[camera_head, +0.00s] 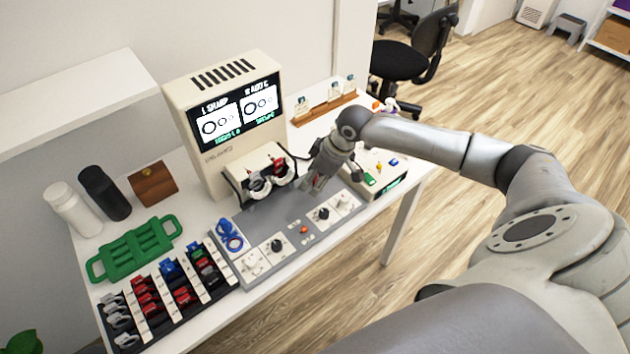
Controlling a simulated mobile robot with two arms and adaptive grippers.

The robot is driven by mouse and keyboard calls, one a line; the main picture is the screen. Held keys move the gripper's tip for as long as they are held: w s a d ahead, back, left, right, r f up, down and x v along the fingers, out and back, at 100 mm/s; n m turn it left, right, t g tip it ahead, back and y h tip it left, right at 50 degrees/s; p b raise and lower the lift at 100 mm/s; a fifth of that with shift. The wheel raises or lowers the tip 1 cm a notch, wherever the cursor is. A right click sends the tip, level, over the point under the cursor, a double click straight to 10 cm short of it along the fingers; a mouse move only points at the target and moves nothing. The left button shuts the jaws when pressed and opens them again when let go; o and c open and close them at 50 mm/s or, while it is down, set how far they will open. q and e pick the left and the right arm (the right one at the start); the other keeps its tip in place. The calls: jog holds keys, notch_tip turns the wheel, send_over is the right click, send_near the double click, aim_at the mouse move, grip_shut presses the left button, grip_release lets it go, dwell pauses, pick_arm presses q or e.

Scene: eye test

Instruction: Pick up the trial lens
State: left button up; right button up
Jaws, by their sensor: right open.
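Several small pieces that look like trial lenses, with grey, red, blue and green parts, stand in a black rack (217,293) with white dividers at the table's front left. A blue ringed piece (230,236) lies at the left end of the grey control panel (288,212). I cannot tell which one is the trial lens of the task. My right gripper (311,184) is open, pointing down over the panel's back edge, right of the twin eyepieces (268,178). It is far from the rack, and I see nothing between its fingers. My left gripper is not in view.
A cream machine (213,153) with a lit screen (236,110) stands behind the panel. A green tray (133,250), white bottle (72,209), black bottle (104,192) and brown box (153,184) are at the left. A wooden rack (323,109) stands at the back.

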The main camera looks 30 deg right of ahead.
jog(key=c, duration=0.5)
jog(key=shift+r, duration=0.1)
jog(key=shift+c, duration=0.2)
jog(key=shift+r, duration=0.45)
notch_tip(320, 180, up, 2)
jog(key=shift+s+r+b, duration=0.1)
jog(key=shift+r+b, duration=0.05)
jog(key=shift+b, duration=0.4)
jog(key=s+a+r+b, duration=0.1)
jog(key=s+a+r, duration=0.5)
jog(key=s+r, duration=0.3)
jog(key=s, duration=0.3)
jog(key=shift+s+a+r+b, duration=0.15)
jog(key=shift+a+r+b, duration=0.1)
jog(key=shift+r+b, duration=0.05)
